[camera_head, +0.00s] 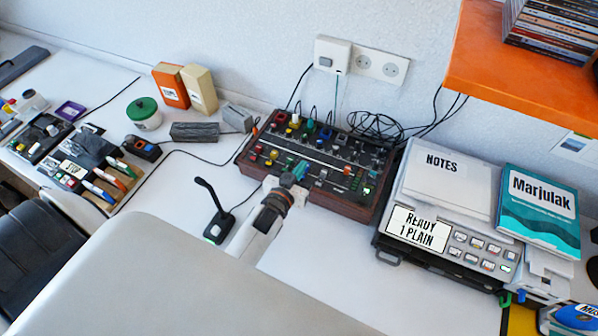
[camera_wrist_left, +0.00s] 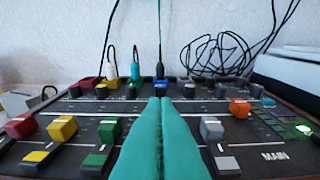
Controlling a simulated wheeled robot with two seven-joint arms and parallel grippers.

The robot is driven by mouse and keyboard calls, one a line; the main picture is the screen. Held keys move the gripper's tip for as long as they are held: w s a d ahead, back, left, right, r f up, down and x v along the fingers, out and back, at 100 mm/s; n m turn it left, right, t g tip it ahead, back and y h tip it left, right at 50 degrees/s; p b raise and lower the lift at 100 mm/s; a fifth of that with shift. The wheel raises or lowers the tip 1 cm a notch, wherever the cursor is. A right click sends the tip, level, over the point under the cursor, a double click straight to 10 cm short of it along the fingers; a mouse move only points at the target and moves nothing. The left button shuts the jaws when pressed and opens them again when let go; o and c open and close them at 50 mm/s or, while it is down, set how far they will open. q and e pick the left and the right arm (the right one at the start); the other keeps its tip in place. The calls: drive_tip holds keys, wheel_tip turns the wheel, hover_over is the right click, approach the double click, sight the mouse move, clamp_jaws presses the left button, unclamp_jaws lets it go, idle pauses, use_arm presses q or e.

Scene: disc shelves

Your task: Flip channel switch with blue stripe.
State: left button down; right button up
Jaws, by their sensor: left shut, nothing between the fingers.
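The mixer (camera_head: 325,160) is a dark panel in a brown case on the white desk. In the left wrist view its near rows hold a red cap (camera_wrist_left: 22,126), a yellow cap (camera_wrist_left: 62,128), a green cap (camera_wrist_left: 109,130) and a grey cap (camera_wrist_left: 211,128). A blue plug (camera_wrist_left: 160,86) stands at the back. I cannot make out a switch with a blue stripe; the column between green and grey is hidden by my fingers. My left gripper (camera_head: 299,169) has teal fingers, shut and empty, over the mixer's near middle; they also show in the left wrist view (camera_wrist_left: 160,104).
A microphone (camera_head: 215,205) stands left of the mixer. A printer-like device (camera_head: 440,235) with a notes sheet and a teal book (camera_head: 538,210) stands right. An orange shelf (camera_head: 500,60) overhangs the back right. Cables (camera_head: 375,127) lie behind the mixer.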

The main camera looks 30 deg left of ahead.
use_arm(q)
drive_tip(key=s+r+b, duration=0.1)
drive_tip(key=s+r, duration=0.4)
drive_tip(key=s, duration=0.4)
drive_tip(key=shift+s+d, duration=0.15)
drive_tip(key=shift+d, duration=0.15)
use_arm(e)
drive_tip(key=shift+s, duration=0.15)
